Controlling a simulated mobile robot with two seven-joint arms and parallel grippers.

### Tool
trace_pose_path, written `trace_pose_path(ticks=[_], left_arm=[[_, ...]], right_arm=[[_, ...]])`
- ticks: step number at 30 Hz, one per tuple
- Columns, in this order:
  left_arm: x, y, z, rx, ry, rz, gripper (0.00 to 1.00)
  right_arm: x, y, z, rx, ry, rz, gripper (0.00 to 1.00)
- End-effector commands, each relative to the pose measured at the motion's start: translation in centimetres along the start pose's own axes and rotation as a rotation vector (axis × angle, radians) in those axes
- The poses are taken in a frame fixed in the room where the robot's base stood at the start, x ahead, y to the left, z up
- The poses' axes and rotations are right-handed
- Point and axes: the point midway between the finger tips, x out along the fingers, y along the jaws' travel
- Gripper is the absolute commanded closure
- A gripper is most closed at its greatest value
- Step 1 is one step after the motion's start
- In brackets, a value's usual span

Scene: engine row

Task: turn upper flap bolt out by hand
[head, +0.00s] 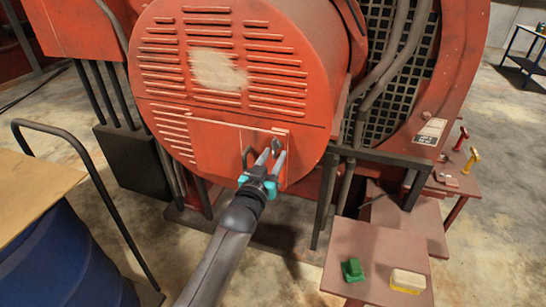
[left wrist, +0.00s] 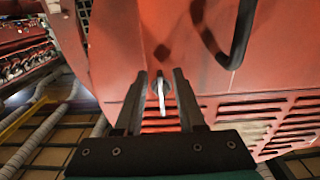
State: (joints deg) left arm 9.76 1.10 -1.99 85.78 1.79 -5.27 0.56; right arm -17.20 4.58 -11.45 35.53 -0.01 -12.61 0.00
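The red flap (head: 222,150) is on the lower front of the round red housing, with a black loop handle (head: 247,157). The upper flap bolt (head: 277,144) shows as a small dark shape near the flap's upper right. In the left wrist view the bolt (left wrist: 161,88) is a pale metal piece with a narrow grip. My left gripper (head: 271,158) reaches up to the flap. Its two fingers (left wrist: 160,85) stand apart, one on each side of the bolt, with gaps visible. My right gripper is not in view.
The loop handle also shows close to the fingers in the left wrist view (left wrist: 238,42). A reddish stand (head: 350,235) at lower right holds a green piece (head: 353,270) and a yellow-and-white block (head: 408,280). A blue drum (head: 60,260) stands at lower left.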

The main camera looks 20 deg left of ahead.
Motion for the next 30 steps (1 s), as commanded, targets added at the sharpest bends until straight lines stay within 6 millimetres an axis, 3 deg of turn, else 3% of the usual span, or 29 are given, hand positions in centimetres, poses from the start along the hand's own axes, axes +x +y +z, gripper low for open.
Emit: trace_pose_path(ticks=[5,11,30], left_arm=[[-0.3,0.0,0.1,0.001,-0.003,0.0,0.61],[-2.2,0.0,0.2,0.001,-0.004,0.0,0.61],[-12.8,0.0,0.1,0.001,-0.003,0.0,0.61]], right_arm=[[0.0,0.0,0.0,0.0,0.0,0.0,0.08],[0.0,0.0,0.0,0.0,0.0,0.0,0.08],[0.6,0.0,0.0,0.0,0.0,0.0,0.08]])
